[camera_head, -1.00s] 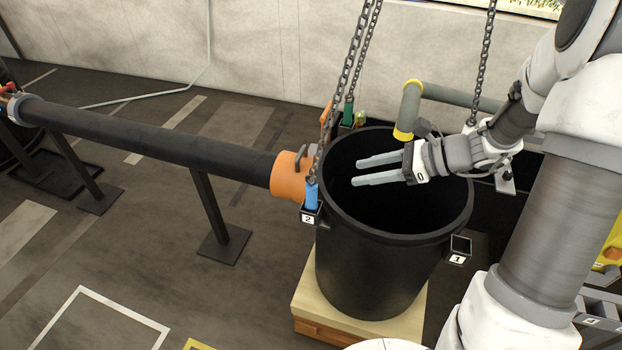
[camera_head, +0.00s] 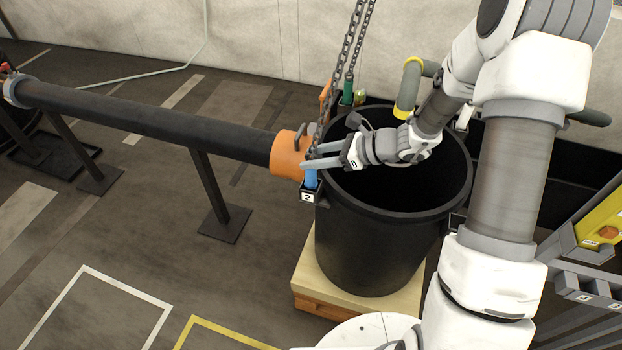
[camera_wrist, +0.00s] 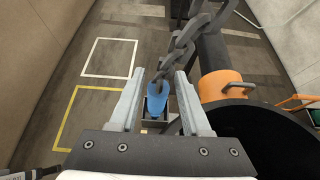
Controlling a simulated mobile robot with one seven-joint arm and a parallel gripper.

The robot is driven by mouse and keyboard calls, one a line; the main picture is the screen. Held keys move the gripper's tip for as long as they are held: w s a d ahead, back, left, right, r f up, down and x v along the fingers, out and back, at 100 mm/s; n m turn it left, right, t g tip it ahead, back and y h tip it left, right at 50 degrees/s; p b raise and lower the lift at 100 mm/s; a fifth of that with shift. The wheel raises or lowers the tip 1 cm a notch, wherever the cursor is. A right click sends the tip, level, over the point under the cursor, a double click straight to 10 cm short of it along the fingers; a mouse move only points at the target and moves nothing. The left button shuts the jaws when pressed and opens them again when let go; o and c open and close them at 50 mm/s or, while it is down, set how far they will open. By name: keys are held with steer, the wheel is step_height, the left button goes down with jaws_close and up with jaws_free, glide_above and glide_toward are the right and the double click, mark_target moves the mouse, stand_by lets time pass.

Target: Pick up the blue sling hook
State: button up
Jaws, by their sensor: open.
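The blue sling hook (camera_head: 311,178) hangs on a dark chain at the left rim of the black tub, in the small holder marked 2 (camera_head: 307,197). In the wrist view the blue hook (camera_wrist: 157,102) shows between my two fingers, with the chain (camera_wrist: 183,45) rising above it. My gripper (camera_head: 312,157) is open, its fingers reaching left past the tub's rim at the hook's upper end. In the wrist view the fingertips (camera_wrist: 158,72) lie on either side of the hook and lower chain. I cannot tell whether either finger touches it.
The black tub (camera_head: 385,245) stands on a wooden base (camera_head: 363,300). A black pipe (camera_head: 150,125) with an orange end (camera_head: 284,153) meets the tub close behind the hook. Another chain holds a green hook (camera_head: 347,97) at the tub's back. Floor to the left front is clear.

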steer(key=x, duration=0.4)
steer(key=shift+a+f, duration=0.15)
jaws_close()
stand_by(1.2)
